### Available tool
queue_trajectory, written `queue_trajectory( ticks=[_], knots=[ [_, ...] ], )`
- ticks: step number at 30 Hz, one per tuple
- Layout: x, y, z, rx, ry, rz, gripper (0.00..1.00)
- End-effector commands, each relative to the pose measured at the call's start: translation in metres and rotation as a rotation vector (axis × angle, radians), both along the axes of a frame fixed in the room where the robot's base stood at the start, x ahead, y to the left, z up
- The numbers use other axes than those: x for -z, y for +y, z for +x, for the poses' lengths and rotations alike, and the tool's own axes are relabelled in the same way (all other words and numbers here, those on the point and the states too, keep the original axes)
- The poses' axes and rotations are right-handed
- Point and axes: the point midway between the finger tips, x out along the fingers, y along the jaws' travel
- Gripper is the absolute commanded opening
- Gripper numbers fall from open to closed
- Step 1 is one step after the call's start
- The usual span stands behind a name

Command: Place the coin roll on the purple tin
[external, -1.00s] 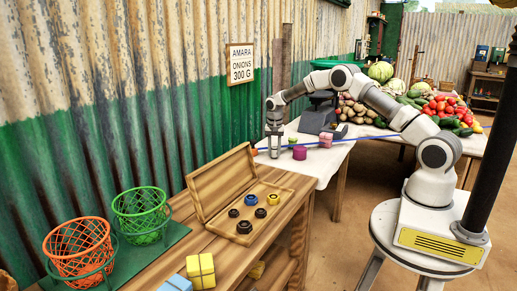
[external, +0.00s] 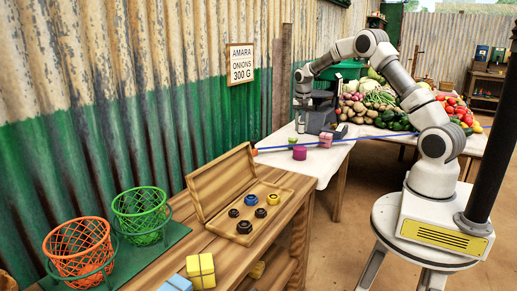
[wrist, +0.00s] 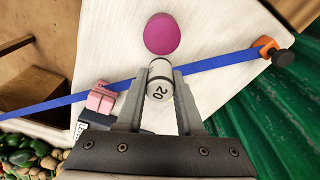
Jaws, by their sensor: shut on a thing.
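My gripper (wrist: 157,80) is shut on the coin roll (wrist: 159,82), a pale cylinder with a dark "20" on it, in the wrist view. The purple tin (wrist: 162,33) shows its round magenta top just beyond the roll; the two look apart, with my gripper above the table. In the external view my gripper (external: 301,122) is over the far table, and the purple tin (external: 299,154) stands on the white cloth below it.
A long blue bar (external: 375,137) with an orange end (wrist: 266,46) crosses the white-clothed table (wrist: 210,90). A pink block (wrist: 100,98) sits beside it. A dark scale (external: 320,117) and heaped vegetables are behind.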

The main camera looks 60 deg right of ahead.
Motion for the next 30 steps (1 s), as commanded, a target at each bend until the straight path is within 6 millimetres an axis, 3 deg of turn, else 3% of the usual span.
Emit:
queue_trajectory(
  ticks=[9, 15, 19, 30],
  knots=[
    [-0.043, -0.037, -0.077, -0.010, -0.004, -0.002, 0.00],
    [-0.051, -0.042, -0.101, -0.023, -0.001, -0.002, 0.00],
    [-0.039, -0.032, -0.088, -0.028, 0.001, 0.001, 0.00],
    [0.009, 0.009, -0.021, -0.027, 0.000, -0.001, 0.00]
  ],
)
